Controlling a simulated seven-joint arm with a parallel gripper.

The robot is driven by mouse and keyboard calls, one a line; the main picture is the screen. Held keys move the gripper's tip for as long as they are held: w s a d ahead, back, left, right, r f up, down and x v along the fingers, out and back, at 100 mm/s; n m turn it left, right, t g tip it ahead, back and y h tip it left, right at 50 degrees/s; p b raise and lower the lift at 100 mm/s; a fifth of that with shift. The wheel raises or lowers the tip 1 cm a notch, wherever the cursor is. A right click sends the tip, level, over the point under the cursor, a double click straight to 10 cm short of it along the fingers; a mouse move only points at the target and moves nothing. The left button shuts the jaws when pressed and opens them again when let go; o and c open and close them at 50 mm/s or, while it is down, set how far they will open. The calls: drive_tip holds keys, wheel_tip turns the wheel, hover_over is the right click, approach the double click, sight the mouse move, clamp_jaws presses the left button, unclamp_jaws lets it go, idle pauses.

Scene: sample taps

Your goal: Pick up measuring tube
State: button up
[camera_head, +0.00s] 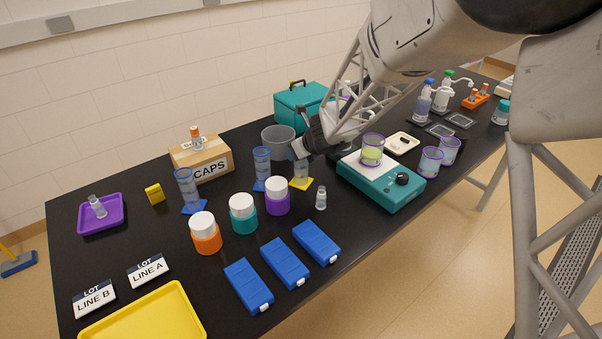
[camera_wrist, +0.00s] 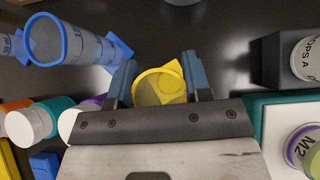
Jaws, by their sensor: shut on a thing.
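A clear measuring tube with a yellow foot (camera_head: 301,182) is near the middle of the black bench in the head view. Its yellow rim (camera_wrist: 160,88) shows between my fingers in the wrist view. My gripper (camera_wrist: 160,84) is shut on this tube near its top, with one blue-grey finger on each side. In the head view my gripper (camera_head: 301,148) covers the tube's upper part. The tube looks upright; I cannot tell if its foot touches the bench. Two blue-footed measuring tubes (camera_head: 262,165) (camera_head: 186,187) stand to the left.
A grey beaker (camera_head: 278,142) stands close behind my gripper. A teal scale (camera_head: 380,183) with a purple-rimmed cup (camera_head: 372,149) is on the right. A small clear vial (camera_head: 321,198) and a purple jar (camera_head: 277,196) stand in front. A CAPS box (camera_head: 203,160) is at the back left.

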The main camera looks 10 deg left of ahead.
drive_tip(key=shift+c, duration=0.5)
wheel_tip(320, 180, up, 10)
idle(0.5)
idle(0.6)
drive_tip(key=w+a+n+g+y, duration=0.1)
drive_tip(key=w+a+n, duration=0.1)
drive_tip(key=w+a, duration=0.3)
drive_tip(key=w+a+n+g, duration=0.1)
drive_tip(key=w+a, duration=0.4)
drive_tip(key=w, duration=0.5)
drive_tip(key=shift+r+n+g+y, duration=0.35)
drive_tip(key=shift+n+g+y, duration=0.05)
drive_tip(key=shift+n, duration=0.2)
wheel_tip(320, 180, down, 6)
drive_tip(key=shift+f, duration=0.15)
drive_tip(key=shift+f, duration=0.1)
